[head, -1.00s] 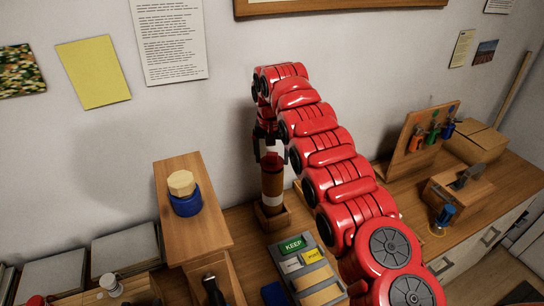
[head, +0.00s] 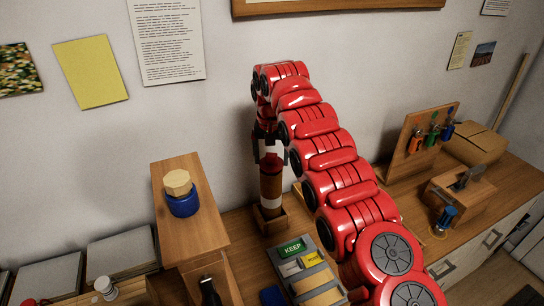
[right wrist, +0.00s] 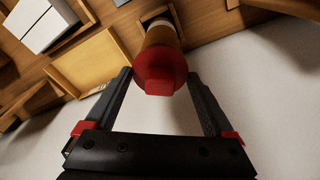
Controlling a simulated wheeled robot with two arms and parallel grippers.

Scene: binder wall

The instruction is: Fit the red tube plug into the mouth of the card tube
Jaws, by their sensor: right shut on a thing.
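The card tube (head: 271,188) is brown with a white band and stands upright in a wooden block holder (head: 270,219) near the wall. My right gripper (head: 270,156) points down at the tube's top. In the right wrist view, the red tube plug (right wrist: 160,72) sits between the fingertips of the right gripper (right wrist: 159,77), which is shut on it. The plug's round flange covers the tube's mouth from this angle, with the tube (right wrist: 162,37) right behind it. I cannot tell how deep the plug sits. My left gripper is not in view.
A wooden cabinet (head: 197,238) with a blue jar (head: 182,204) stands left of the tube. A grey tray (head: 329,290) with a green KEEP label lies in front. A tool board (head: 418,145) and a cardboard box (head: 474,145) stand at right. My right arm crosses the middle.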

